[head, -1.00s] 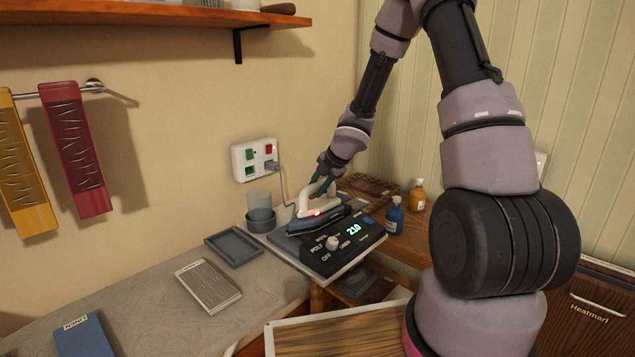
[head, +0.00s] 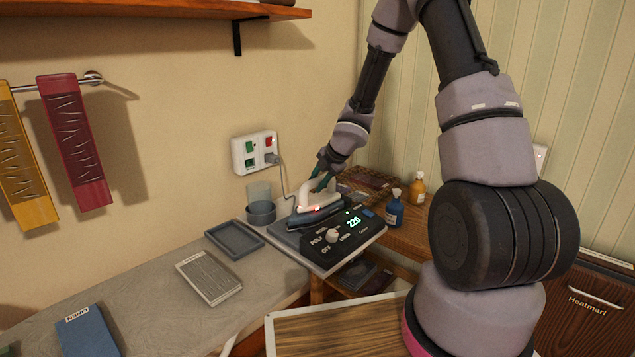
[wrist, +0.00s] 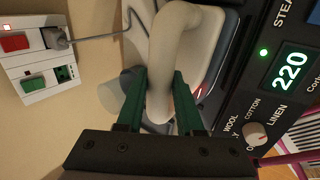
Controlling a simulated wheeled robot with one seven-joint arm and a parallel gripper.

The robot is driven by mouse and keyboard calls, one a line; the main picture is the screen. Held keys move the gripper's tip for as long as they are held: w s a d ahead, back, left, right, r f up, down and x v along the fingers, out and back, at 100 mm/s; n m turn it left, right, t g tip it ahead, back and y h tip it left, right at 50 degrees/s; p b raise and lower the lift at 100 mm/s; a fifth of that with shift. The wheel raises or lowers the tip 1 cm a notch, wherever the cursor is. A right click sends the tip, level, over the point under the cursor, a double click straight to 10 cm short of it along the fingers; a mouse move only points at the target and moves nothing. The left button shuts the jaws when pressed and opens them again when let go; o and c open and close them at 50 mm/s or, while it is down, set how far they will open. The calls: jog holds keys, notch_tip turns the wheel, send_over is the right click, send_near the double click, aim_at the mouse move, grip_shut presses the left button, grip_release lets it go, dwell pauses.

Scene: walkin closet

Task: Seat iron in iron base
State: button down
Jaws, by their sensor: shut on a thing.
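The iron (head: 318,211), with a pale handle and dark lower body, is at the rear left of the iron base (head: 345,243). The base is a dark unit with a knob and a green display reading 220. The iron looks nearly level, over or on the base's grey rest area; I cannot tell whether its sole touches everywhere. My gripper (head: 322,178) is shut on the iron's handle from above. In the wrist view, the green fingers (wrist: 158,102) stand on either side of the pale handle (wrist: 172,65). The iron's underside is hidden.
A wall outlet (head: 255,153) with a plugged cord is behind. A grey cup (head: 261,212) stands close left of the base, with an empty tray (head: 234,240) farther left. Blue (head: 394,212) and orange (head: 416,190) bottles stand to the right.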

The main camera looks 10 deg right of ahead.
jog(key=c, duration=0.5)
grip_release()
jog(key=shift+c, duration=0.2)
jog(key=shift+o, duration=0.4)
jog(key=v, duration=0.5)
jog(key=shift+s+d+r, duration=0.1)
jog(key=shift+d+r, duration=0.1)
jog(key=shift+r, duration=0.05)
jog(key=v, duration=0.5)
jog(key=shift+s+r, duration=0.1)
